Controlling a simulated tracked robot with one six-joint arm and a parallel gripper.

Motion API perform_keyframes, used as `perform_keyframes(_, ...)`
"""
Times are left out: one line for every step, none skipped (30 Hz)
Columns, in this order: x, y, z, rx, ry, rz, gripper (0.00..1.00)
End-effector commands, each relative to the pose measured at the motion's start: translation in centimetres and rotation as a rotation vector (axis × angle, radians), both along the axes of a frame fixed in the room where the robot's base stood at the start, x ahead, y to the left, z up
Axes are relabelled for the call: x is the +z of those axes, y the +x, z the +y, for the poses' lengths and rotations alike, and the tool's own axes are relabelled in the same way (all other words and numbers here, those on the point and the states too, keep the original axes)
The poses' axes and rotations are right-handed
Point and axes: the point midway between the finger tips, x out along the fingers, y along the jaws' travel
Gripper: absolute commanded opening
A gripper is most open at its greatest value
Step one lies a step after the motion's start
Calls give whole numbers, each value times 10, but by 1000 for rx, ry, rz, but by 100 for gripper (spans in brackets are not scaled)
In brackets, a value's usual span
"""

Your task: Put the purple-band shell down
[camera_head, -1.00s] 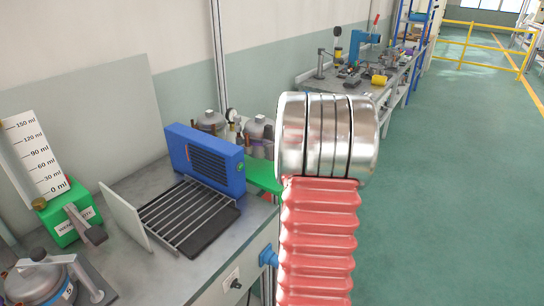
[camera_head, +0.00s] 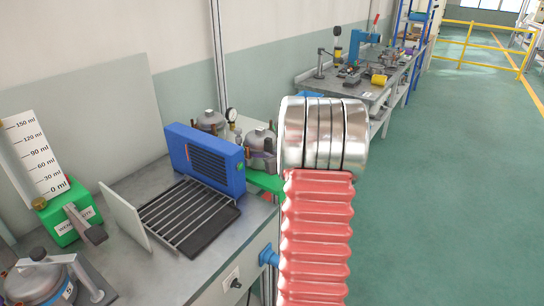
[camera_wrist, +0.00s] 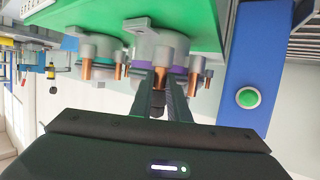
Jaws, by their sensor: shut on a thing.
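The purple-band shell (camera_wrist: 176,66) is a grey dome with copper stubs. It shows in the wrist view, close against a green surface (camera_wrist: 190,20); whether it touches that surface I cannot tell. My gripper (camera_wrist: 164,78) is shut on its narrow top fitting, with two dark fingers. In the head view a shell (camera_head: 260,147), apparently the held one, hangs at or on the green surface (camera_head: 266,182), right of the blue unit. My arm hides the gripper there.
A green-band shell (camera_wrist: 104,68) stands beside the held one. A blue unit (camera_head: 205,160) with a rack (camera_head: 188,212) is close by on the bench. Another shell (camera_head: 40,278) is at the lower left, near a green box (camera_head: 72,226). A second bench (camera_head: 350,85) stands behind.

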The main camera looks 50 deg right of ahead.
Motion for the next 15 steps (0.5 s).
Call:
perform_keyframes(1, 0, 0, 0, -1, 0, 0)
perform_keyframes(0, 0, 0, 0, -1, 0, 0)
perform_keyframes(0, 0, 0, 0, 0, 0, 0)
perform_keyframes(-2, 0, 1, 0, 2, 4, 17)
perform_keyframes(-2, 0, 1, 0, 2, 4, 19)
perform_keyframes(-2, 0, 1, 0, 2, 4, 22)
perform_keyframes(-2, 0, 1, 0, 2, 4, 24)
perform_keyframes(-2, 0, 1, 0, 2, 4, 26)
perform_keyframes(-2, 0, 1, 0, 2, 4, 29)
perform_keyframes(-1, 0, 1, 0, 2, 4, 31)
perform_keyframes(-1, 0, 1, 1, 2, 3, 33)
perform_keyframes(-1, 0, 1, 1, 2, 3, 34)
perform_keyframes(-1, 0, 1, 1, 2, 3, 34)
perform_keyframes(-1, 0, 1, 1, 2, 3, 34)
perform_keyframes(-1, 0, 1, 1, 2, 3, 34)
